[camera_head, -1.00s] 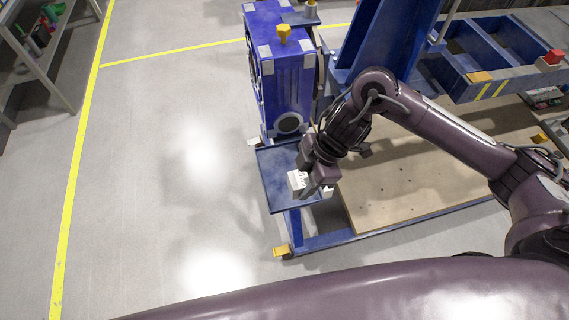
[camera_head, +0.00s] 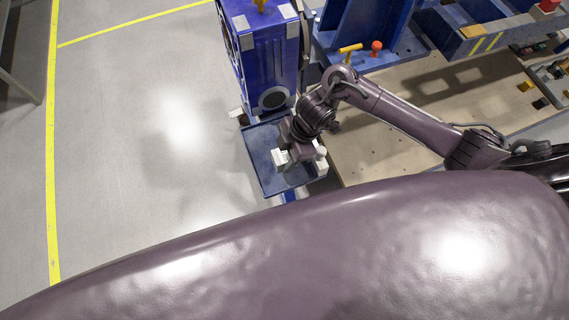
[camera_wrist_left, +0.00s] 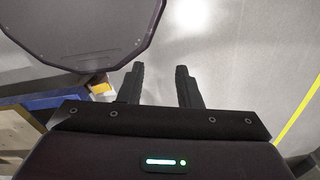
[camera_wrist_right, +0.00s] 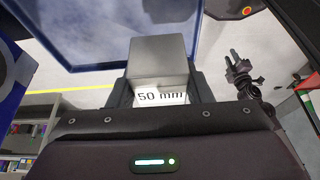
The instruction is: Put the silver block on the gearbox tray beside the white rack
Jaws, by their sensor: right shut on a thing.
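The silver block (camera_wrist_right: 160,65), marked "50 mm", sits between the fingers of my right gripper (camera_wrist_right: 162,92), which is shut on it. In the head view my right gripper (camera_head: 296,154) is over the blue gearbox tray (camera_head: 262,148). A pale block face (camera_head: 279,158) shows at its left side. The white rack (camera_head: 320,162) seems to be the pale piece at the tray's right edge, partly hidden by the gripper. I cannot tell whether the block touches the tray. My left gripper (camera_wrist_left: 160,88) is open and empty above the floor.
The blue gearbox (camera_head: 262,55) stands right behind the tray. A blue frame (camera_head: 360,35) and a wooden base plate (camera_head: 400,135) lie to the right, with yellow and red knobs. The floor left of the tray is clear up to a yellow line (camera_head: 52,160).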

